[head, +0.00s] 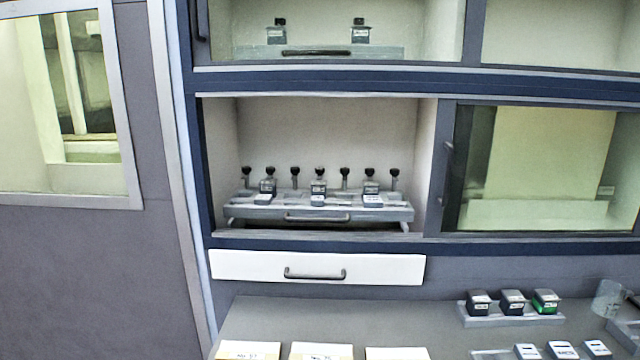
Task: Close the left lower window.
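The left lower window opening (330,130) of the cabinet stands open, with no pane visible across it. Inside it, a grey tray (260,213) with a front handle holds several small bottles and black-topped posts. A dark-framed glass pane (545,150) covers the lower opening to the right. An upright dark handle (448,160) sits on that pane's left frame, beside the open compartment. Neither of my grippers is in view.
A white front panel (318,267) with a bar handle is below the opening. The grey worktop (400,318) holds a rack (510,318) of dark jars, several small labelled items and pale cards at the front edge. A clear vessel (608,298) stands at the right. A wall with a window (60,110) is left.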

